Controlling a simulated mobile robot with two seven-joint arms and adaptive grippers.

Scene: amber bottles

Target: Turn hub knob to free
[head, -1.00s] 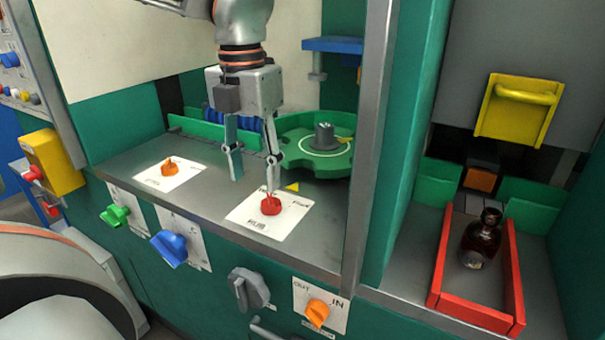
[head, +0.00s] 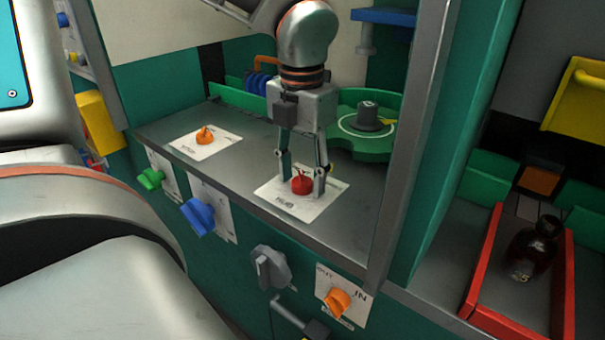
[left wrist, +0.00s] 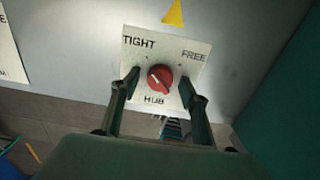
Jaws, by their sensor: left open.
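The red hub knob (head: 302,187) sits on a white card marked HUB (head: 277,198) on the grey worktop. In the left wrist view the knob (left wrist: 160,78) lies between the words TIGHT at upper left and FREE at upper right. My left gripper (head: 303,176) points down over the card, open, with one finger on each side of the knob. In the left wrist view the fingertips (left wrist: 160,75) flank the knob with gaps showing. My right gripper is not in view.
An orange knob (head: 204,137) on another card stands to the left. A green round turntable (head: 365,150) with a grey knob is behind. A grey post (head: 405,150) rises to the right. A dark bottle (head: 532,248) lies in a red-edged tray (head: 487,262).

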